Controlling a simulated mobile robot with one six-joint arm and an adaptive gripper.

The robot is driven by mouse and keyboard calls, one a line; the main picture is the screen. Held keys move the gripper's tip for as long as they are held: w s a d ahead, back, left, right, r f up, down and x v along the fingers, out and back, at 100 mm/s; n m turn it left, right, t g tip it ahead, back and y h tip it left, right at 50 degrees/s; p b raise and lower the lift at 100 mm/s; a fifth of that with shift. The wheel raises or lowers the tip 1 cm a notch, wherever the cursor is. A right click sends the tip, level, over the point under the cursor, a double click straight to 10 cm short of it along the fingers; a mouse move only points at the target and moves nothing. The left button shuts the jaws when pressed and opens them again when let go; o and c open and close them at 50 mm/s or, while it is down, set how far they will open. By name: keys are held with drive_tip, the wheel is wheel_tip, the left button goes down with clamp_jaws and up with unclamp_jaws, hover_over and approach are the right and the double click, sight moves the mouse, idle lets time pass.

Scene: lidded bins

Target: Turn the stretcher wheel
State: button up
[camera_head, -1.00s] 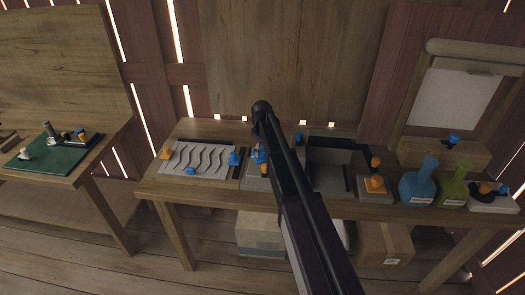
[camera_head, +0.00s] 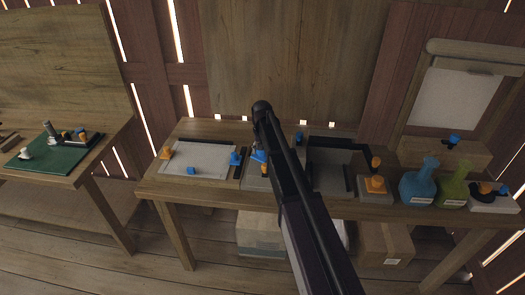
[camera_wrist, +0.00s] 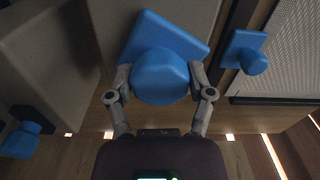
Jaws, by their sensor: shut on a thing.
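In the wrist view, my gripper (camera_wrist: 160,80) has its two fingers on either side of a blue rounded knob (camera_wrist: 160,75) and is shut on it. The knob sits on a blue angular part, which I take to be the stretcher wheel. In the head view, part of this blue wheel (camera_head: 259,156) shows beside my arm, which hides the rest and the gripper. Just left of it in the head view, a pale sheet (camera_head: 203,160) lies flat in a frame on the bench. It also shows as a fine mesh in the wrist view (camera_wrist: 295,45).
Blue knobs (camera_head: 235,159) and (camera_head: 191,171) and an orange knob (camera_head: 166,153) stand around the sheet. A green mat (camera_head: 50,158) lies on the left table.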

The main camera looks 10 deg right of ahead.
drive_tip(key=m, duration=0.4)
drive_tip(key=shift+s, duration=0.1)
idle(0.3)
drive_tip(key=o, duration=1.1)
